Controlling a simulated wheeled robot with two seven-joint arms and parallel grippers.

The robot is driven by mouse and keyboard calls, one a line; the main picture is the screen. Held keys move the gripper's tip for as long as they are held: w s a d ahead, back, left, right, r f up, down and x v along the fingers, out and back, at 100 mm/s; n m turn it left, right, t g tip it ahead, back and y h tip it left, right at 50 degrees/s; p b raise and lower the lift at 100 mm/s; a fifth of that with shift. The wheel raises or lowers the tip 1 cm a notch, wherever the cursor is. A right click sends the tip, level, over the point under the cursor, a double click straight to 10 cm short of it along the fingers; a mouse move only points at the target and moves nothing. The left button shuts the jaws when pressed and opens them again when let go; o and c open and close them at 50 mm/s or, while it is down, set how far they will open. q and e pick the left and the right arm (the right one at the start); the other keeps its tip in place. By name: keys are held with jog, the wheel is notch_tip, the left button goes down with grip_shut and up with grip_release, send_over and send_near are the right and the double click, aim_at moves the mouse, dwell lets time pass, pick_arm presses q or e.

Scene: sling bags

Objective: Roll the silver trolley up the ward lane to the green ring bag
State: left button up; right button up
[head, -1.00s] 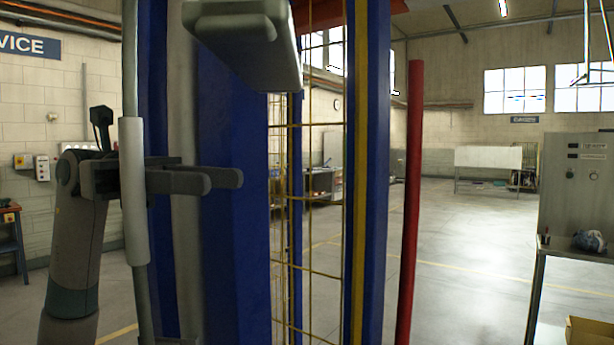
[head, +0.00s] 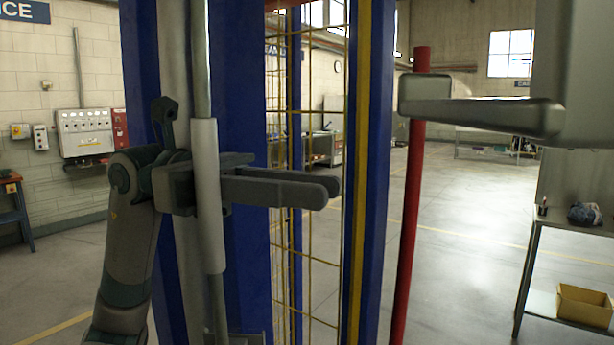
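A slim grey upright pole with a white sleeve (head: 205,180) stands at the left of the head view, leaning slightly; I take it for the silver trolley's pole. Its base is below the picture. No green ring bag can be made out.
Blue posts (head: 378,200) and a yellow wire grid (head: 310,180) stand right behind my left gripper. A red upright pole (head: 410,210) is right of them. A metal table (head: 575,228) with a yellow bin (head: 584,307) stands at right. Open floor (head: 465,250) lies between.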

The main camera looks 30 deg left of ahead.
pick_arm(q)
jog(key=shift+s+d+f, duration=0.2)
jog(key=shift+s+d, duration=0.1)
jog(key=shift+d, duration=0.1)
jog(key=c, duration=0.5)
jog(key=shift+s+d, duration=0.1)
jog(key=shift+s, duration=0.1)
grip_shut()
jog(key=shift+s+r, duration=0.1)
jog(key=shift+r, duration=0.15)
jog(key=shift+c, duration=2.1)
grip_release()
